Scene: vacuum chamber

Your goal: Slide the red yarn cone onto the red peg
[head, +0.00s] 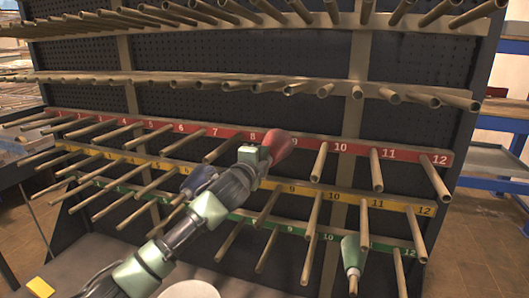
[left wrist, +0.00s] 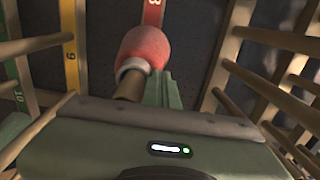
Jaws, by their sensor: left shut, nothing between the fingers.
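The red yarn cone (head: 284,149) is in the red-labelled row of the rack, between the pegs near labels 8 and 10. In the left wrist view the cone (left wrist: 146,47) has a pale rim at its near end, and a brown peg (left wrist: 129,87) sticks out there, so it sits around this peg. My left gripper (head: 262,156) is at the cone's near end, shut and empty. Its green fingers (left wrist: 160,88) lie beside the peg, close to the cone; I cannot tell if they touch it. My right gripper is not in view.
A green cone (head: 350,252) sits on a lower peg in the green row. Pegs of the yellow row (head: 365,215) and green row stick out around my left arm. More peg rows run above. A blue shelf (head: 500,125) stands at the right.

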